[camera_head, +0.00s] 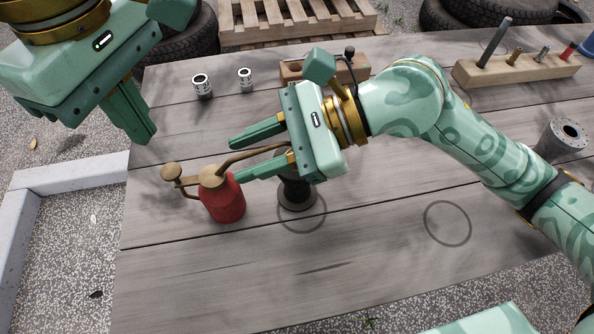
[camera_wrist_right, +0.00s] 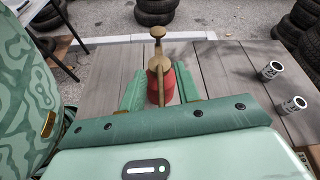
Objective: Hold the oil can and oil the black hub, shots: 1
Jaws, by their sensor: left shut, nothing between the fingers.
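The oil can (camera_head: 225,203), red with a brass top, a round thumb pad and a long curved spout, stands upright on the table. Its spout reaches right, toward the palm of my right gripper (camera_head: 221,163). In the right wrist view the can (camera_wrist_right: 158,88) shows between the two spread fingers, which are open; whether they touch it I cannot tell. The black hub (camera_head: 297,197), a dark cylinder on a round flange, stands behind and below my right gripper, which hides its upper part. My left gripper (camera_head: 145,134) is shut and empty, raised at the upper left.
Two small white-labelled cylinders (camera_head: 202,87) stand at the back. A wooden block (camera_head: 292,70) lies behind my right gripper. A peg rack (camera_head: 520,69) and a grey flanged hub (camera_head: 566,139) are at the right. The table's front is clear, with drawn rings (camera_head: 447,224).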

